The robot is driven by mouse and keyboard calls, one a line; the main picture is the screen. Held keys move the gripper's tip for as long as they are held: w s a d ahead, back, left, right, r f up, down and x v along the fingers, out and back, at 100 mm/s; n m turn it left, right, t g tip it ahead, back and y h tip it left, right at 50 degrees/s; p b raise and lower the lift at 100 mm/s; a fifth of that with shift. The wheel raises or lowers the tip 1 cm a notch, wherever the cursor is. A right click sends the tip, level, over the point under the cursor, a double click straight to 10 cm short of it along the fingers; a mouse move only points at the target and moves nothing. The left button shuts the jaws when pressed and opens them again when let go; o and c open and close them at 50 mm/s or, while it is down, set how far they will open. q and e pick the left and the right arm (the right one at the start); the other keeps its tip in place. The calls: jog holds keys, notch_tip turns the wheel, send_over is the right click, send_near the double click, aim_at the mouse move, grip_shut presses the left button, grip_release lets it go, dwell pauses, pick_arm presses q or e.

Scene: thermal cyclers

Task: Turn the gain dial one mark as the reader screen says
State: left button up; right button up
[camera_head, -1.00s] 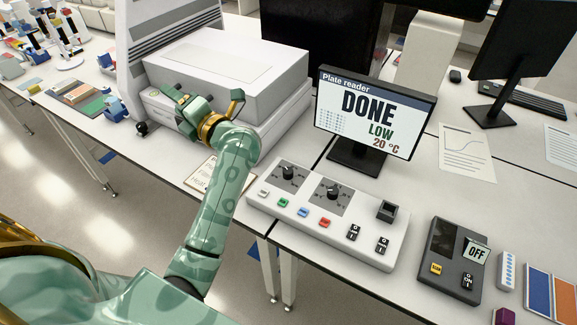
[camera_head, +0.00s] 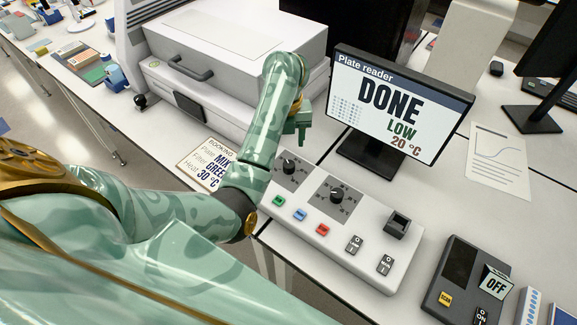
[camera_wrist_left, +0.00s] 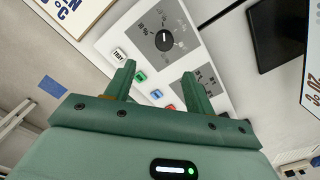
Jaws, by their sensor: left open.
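The reader screen (camera_head: 392,108) reads "Plate reader", "DONE", "LOW" and "20 °C". The white control panel (camera_head: 375,262) has two black dials on grey scales: a left dial (camera_head: 289,167) and a right dial (camera_head: 337,195). Their labels are too small to read, so I cannot tell which is the gain dial. My left gripper (camera_head: 302,138) is above and just behind the left dial. In the left wrist view, the left gripper (camera_wrist_left: 158,73) is open and empty, with one dial (camera_wrist_left: 165,40) ahead of its fingertips. Its right finger partly covers the other scale. My right gripper is not in view.
The panel also has coloured buttons, including green (camera_head: 279,201) and red (camera_head: 322,230), and two rocker switches. A booking card (camera_head: 200,163) lies left of the panel. The large white machine (camera_head: 190,75) stands behind. A dark box (camera_head: 462,270) with an "OFF" display sits at right.

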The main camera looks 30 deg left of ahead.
pick_arm(q)
jog(key=b, duration=0.2)
send_over(289, 164)
jog(key=f, duration=0.6)
jog(key=shift+w, duration=0.2)
jog(key=f+b, duration=0.1)
jog(key=f, duration=0.1)
jog(key=f+b, duration=0.1)
jog(key=f, duration=0.1)
jog(key=shift+s, duration=0.2)
jog(key=shift+f, duration=0.25)
jog(key=shift+w+f, duration=0.1)
jog(key=shift+f, duration=0.1)
jog(key=c, duration=1)
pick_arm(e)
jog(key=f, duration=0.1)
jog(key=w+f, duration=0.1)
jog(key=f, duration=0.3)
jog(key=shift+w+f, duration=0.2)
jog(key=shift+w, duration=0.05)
